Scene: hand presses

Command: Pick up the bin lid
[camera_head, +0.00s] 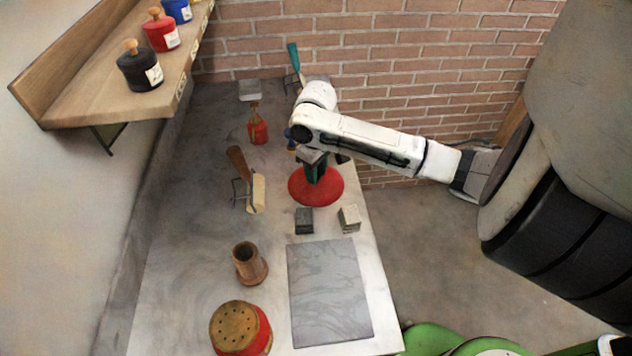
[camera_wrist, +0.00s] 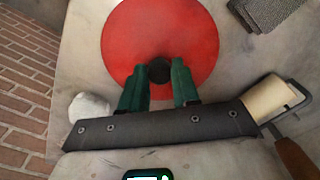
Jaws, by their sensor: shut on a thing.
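The bin lid (camera_head: 325,192) is a round red disc on the bench in the head view. In the wrist view the red lid (camera_wrist: 130,42) has a dark round knob (camera_wrist: 159,70) at its middle. My gripper (camera_head: 315,178) comes down on the lid from above. In the wrist view the green fingers of my gripper (camera_wrist: 160,82) stand on both sides of the knob and are closed on it. The fingers hide part of the lid's near side. I cannot tell whether the lid rests on the bench or is slightly raised.
A roller with a wooden handle (camera_head: 257,194) lies left of the lid. A dark block (camera_head: 304,221) and a pale block (camera_head: 349,218) stand before it, then a grey slab (camera_head: 328,290). A wooden cup (camera_head: 249,263) and red tin (camera_head: 240,330) stand front left.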

